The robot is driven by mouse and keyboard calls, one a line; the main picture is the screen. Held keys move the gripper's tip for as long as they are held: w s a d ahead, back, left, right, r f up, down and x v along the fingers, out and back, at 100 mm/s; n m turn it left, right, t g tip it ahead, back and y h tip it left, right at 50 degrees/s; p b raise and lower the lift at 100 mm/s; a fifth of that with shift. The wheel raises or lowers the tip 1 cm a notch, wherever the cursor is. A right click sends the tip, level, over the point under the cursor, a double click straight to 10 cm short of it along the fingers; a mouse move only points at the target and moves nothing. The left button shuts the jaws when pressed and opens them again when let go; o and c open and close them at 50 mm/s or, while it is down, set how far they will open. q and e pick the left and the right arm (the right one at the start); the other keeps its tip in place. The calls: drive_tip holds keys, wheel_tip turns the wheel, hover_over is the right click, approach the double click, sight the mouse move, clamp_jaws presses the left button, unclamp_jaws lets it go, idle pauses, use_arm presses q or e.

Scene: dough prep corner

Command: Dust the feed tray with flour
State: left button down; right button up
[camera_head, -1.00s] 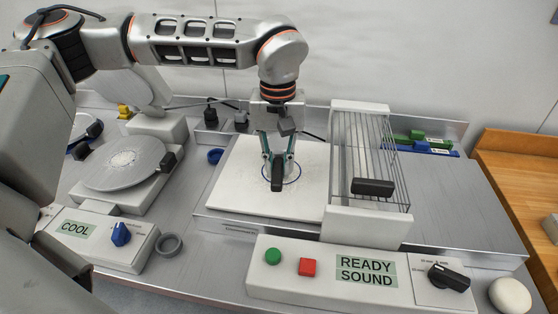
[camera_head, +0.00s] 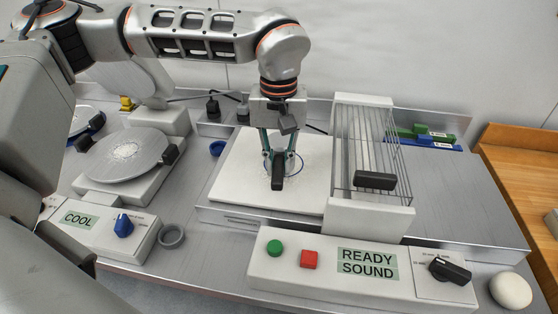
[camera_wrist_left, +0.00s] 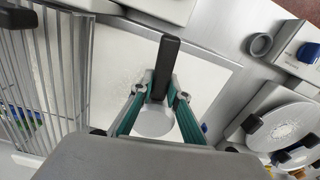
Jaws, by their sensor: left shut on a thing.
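In the wrist view the tray (camera_wrist_left: 112,50) shows faint pale specks. My left gripper (camera_head: 280,158) is over the tray, shut on a tool with a black handle (camera_head: 278,178). The wrist view shows the handle (camera_wrist_left: 166,62) and a pale round part (camera_wrist_left: 153,122) between my fingers (camera_wrist_left: 155,95). Whether the tool touches the tray is unclear. My right gripper is out of view.
A wire guard (camera_head: 362,150) with a black handle stands right of the tray. A control panel (camera_head: 330,290) reading READY SOUND is in front. A round plate with white powder (camera_head: 125,155) stands left, behind a COOL panel (camera_head: 85,232). A pale dough ball (camera_head: 511,291) lies front right.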

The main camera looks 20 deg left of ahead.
use_arm(q)
drive_tip(key=shift+w, duration=0.2)
drive_tip(key=shift+w+a, duration=0.15)
drive_tip(key=shift+w, duration=0.4)
drive_tip(key=shift+r, duration=0.1)
drive_tip(key=shift+r, duration=2.9)
drive_tip(key=shift+r, duration=0.1)
